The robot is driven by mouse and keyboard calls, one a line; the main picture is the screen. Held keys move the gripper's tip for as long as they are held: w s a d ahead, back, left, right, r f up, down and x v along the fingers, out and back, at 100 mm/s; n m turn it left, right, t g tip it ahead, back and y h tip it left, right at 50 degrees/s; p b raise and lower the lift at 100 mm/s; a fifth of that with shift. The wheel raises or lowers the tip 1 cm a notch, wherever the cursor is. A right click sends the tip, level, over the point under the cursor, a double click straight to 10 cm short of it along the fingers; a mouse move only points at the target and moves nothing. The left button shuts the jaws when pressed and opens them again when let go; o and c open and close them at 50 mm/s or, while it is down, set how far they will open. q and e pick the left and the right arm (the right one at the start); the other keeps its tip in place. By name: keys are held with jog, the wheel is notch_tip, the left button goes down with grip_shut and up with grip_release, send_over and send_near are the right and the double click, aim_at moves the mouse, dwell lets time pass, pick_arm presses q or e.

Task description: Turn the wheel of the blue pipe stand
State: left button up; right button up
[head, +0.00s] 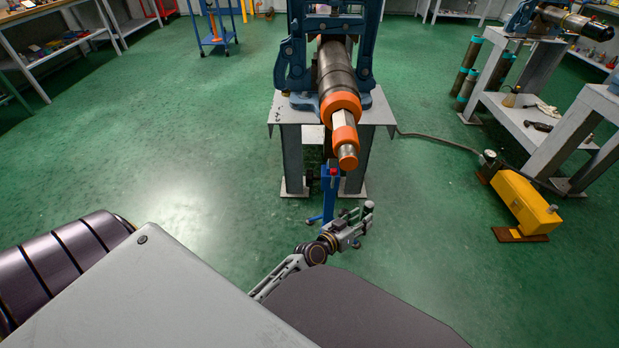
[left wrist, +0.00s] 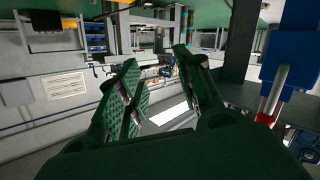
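The blue pipe stand (head: 330,192) stands on the floor under the front of the near vise bench, with a small red part at its top. Its blue feet show around my left gripper, which hides some of its lower part. In the left wrist view the blue stand (left wrist: 291,60) is at the right edge, with a grey metal rod and a red part (left wrist: 265,119) below it. I cannot make out a full wheel. My left gripper (head: 360,213) is low beside the stand's right side. Its two fingers (left wrist: 156,57) are apart and empty, clear of the stand. My right gripper is not in view.
A dark pipe (head: 337,72) with orange collars juts from the blue vise above the stand. The grey bench (head: 383,110) stands behind it. A yellow pump (head: 523,203) with a hose lies on the right. The green floor (head: 190,170) at left is clear.

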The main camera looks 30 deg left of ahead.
pick_arm(q)
jog(key=w+a+n+t+y, duration=0.1)
jog(key=a+n+t+y, duration=0.15)
jog(key=a+y, duration=0.5)
jog(key=n+g+y, duration=0.2)
jog(key=n+y, duration=0.2)
jog(key=y, duration=0.2)
send_near(309, 177)
jog(key=s+d+f, duration=0.1)
jog(key=f, duration=0.1)
jog(key=shift+s+m, duration=0.15)
jog(key=shift+m, duration=0.1)
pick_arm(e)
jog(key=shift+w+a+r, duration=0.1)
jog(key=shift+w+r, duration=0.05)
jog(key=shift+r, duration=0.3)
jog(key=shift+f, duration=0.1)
pick_arm(q)
jog(key=shift+b+x, duration=2.55)
jog(key=shift+x, duration=4.35)
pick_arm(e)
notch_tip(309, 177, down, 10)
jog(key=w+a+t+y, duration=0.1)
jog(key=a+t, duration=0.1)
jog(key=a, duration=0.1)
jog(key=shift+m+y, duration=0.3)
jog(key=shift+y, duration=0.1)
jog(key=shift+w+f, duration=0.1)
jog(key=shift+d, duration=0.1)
